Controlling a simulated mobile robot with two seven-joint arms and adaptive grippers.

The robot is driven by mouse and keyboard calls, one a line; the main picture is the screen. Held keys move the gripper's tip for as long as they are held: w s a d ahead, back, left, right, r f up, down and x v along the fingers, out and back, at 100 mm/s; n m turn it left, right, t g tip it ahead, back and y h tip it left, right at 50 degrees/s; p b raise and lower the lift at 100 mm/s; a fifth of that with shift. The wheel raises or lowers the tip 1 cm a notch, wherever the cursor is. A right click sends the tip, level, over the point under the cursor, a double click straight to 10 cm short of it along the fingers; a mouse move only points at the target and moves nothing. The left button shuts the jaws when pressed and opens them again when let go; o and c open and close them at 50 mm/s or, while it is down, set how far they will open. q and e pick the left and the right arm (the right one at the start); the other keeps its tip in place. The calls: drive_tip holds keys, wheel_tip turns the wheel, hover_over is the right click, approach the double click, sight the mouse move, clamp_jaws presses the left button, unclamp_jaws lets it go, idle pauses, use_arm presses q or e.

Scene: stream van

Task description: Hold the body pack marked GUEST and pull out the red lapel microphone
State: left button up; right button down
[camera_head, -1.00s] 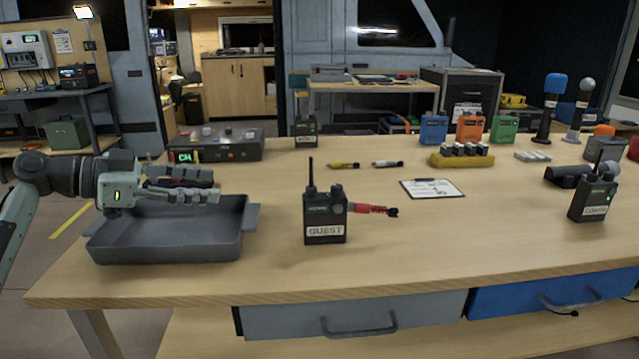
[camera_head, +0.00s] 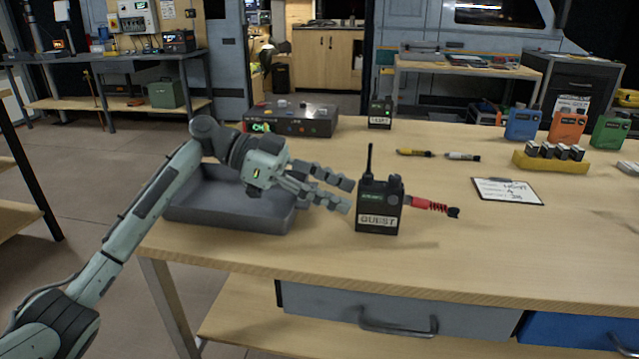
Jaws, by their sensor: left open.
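The body pack marked GUEST (camera_head: 379,208) is a black box with a short antenna, standing upright on the wooden table. The red lapel microphone (camera_head: 432,206) sticks out from its right side, with a black tip at its far end. My left gripper (camera_head: 343,194) comes in from the left over the grey tray. It is open and empty, its fingers pointing at the left side of the pack, close to it. I cannot tell whether they touch it. My right gripper is not in view.
The grey tray (camera_head: 231,218) lies left of the pack, under my left gripper. Behind are a dark control box (camera_head: 291,119) and another body pack (camera_head: 380,112). Two markers, a clipboard (camera_head: 508,191) and a yellow battery holder (camera_head: 549,163) lie to the right. The table front is clear.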

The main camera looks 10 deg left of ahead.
sight(364, 203)
use_arm(q)
drive_tip(key=x, duration=0.4)
drive_tip(key=shift+b, duration=0.3)
drive_tip(key=shift+d+f, duration=0.15)
drive_tip(key=shift+d, duration=0.35)
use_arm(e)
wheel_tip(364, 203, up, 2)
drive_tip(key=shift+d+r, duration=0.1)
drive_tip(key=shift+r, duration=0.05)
use_arm(q)
drive_tip(key=shift+c, duration=0.4)
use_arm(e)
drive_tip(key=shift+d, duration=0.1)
